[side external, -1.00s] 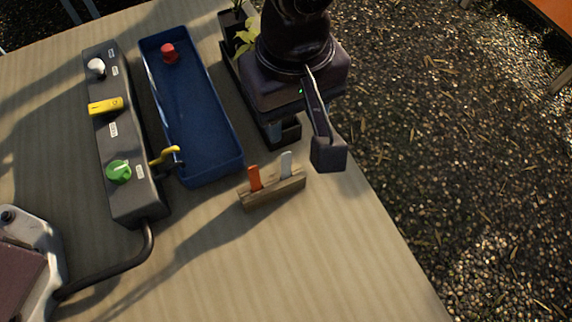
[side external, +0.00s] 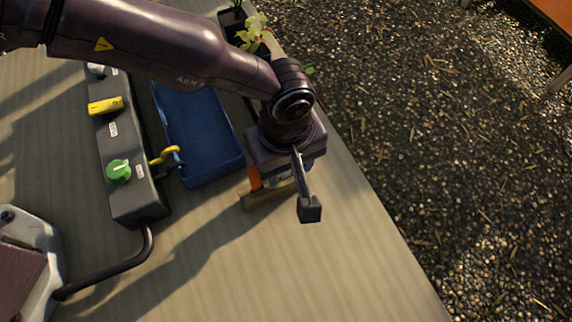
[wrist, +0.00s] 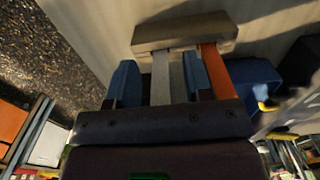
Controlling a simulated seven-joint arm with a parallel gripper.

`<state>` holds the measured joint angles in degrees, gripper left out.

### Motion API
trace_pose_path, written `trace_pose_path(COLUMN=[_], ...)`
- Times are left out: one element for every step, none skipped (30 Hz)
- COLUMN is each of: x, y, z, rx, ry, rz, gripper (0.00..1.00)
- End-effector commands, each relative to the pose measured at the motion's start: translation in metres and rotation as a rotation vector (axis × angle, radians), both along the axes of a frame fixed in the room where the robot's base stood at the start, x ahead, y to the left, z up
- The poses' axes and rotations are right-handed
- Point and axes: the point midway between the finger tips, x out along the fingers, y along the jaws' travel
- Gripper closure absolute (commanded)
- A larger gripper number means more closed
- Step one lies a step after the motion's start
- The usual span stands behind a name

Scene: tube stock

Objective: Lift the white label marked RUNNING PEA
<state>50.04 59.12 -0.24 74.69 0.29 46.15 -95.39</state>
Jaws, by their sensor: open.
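The white label (wrist: 161,78) stands in a slot of the wooden block (wrist: 186,34) in the wrist view. No writing on it is legible. An orange label (wrist: 216,72) stands beside it in the same block and also shows in the side view (side external: 254,178). My gripper (wrist: 158,82) is open, with one blue fingertip on each side of the white label; I cannot tell whether either touches it. In the side view my gripper (side external: 281,178) is low over the block (side external: 262,199) and hides most of the white label.
A blue tray (side external: 205,140) lies left of the block. Beyond it is a grey control box (side external: 135,195) with a green knob (side external: 118,171) and a yellow switch (side external: 105,106). A potted plant (side external: 254,32) stands at the back. The table front is clear; its right edge is close.

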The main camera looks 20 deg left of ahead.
Motion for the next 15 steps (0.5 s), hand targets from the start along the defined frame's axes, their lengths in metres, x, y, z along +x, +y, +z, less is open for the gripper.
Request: trace_pose_path(x=[0.0001, 0.0001, 0.0002, 0.0002, 0.0001, 0.0001, 0.0001, 0.0001, 0.0001, 0.0001, 0.0001, 0.0001, 0.0001, 0.0001, 0.0001], y=[-0.0001, -0.0001, -0.0002, -0.0002, -0.0003, -0.0003, -0.0003, -0.0003, -0.0003, -0.0004, -0.0004, -0.0004, -0.0004, -0.0004, -0.0004], z=[0.0000, 0.0002, 0.0003, 0.0003, 0.0004, 0.0004, 0.0005, 0.0005, 0.0006, 0.0006, 0.0006, 0.0007, 0.0007, 0.0007, 0.0007], rx=[-0.001, -0.001, -0.001, -0.001, -0.001, -0.001, -0.001, -0.001, -0.001, -0.001, -0.001, -0.001, -0.001, -0.001, -0.001], ry=[-0.001, -0.001, -0.001, -0.001, -0.001, -0.001, -0.001, -0.001, -0.001, -0.001, -0.001, -0.001, -0.001, -0.001, -0.001], rz=[0.000, 0.000, 0.000, 0.000, 0.000, 0.000, 0.000, 0.000, 0.000, 0.000, 0.000, 0.000, 0.000, 0.000, 0.000], gripper=[0.53, 0.53, 0.53, 0.53, 0.55, 0.65, 0.72, 0.78, 0.88, 0.95, 1.00, 1.00, 1.00, 1.00, 1.00])
